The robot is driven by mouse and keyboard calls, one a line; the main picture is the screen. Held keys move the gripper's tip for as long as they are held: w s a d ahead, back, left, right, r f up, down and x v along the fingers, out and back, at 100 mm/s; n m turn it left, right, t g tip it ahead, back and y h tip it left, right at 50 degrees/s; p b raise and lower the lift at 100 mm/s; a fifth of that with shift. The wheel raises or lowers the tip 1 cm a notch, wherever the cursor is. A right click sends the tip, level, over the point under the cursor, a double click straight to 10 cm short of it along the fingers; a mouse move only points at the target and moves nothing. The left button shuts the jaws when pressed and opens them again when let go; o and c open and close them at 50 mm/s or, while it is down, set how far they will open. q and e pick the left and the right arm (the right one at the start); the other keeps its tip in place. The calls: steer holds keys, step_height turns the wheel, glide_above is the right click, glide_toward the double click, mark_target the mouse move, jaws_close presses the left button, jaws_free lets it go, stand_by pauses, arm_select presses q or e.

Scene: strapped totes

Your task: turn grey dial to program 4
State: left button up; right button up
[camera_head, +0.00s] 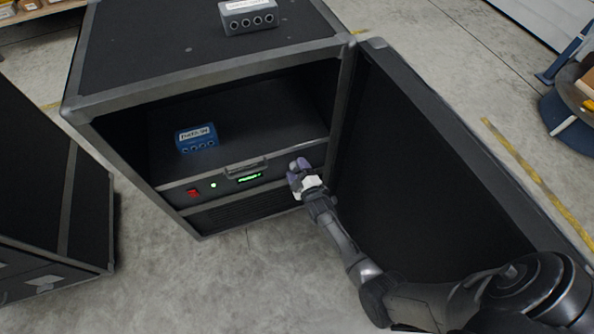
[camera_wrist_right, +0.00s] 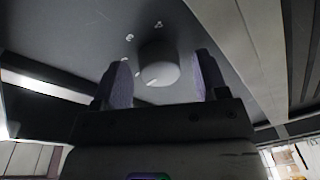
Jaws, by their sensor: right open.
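The grey dial (camera_wrist_right: 158,62) shows in the right wrist view on a dark panel, with small white marks around its upper left side. A light pointer line shows on its face, toward the lower left. My right gripper (camera_head: 299,166) is open, with one purple finger on each side of the dial and visible gaps between. In the head view it is at the right end of the case's front panel (camera_head: 178,197) and hides the dial. I cannot read the program numbers. My left gripper is not in view.
A blue box (camera_head: 196,138) sits on the shelf above; a grey box (camera_head: 248,17) stands on the case top. The open door (camera_head: 425,160) is close right of my arm.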

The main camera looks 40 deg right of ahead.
steer(key=c, duration=0.9)
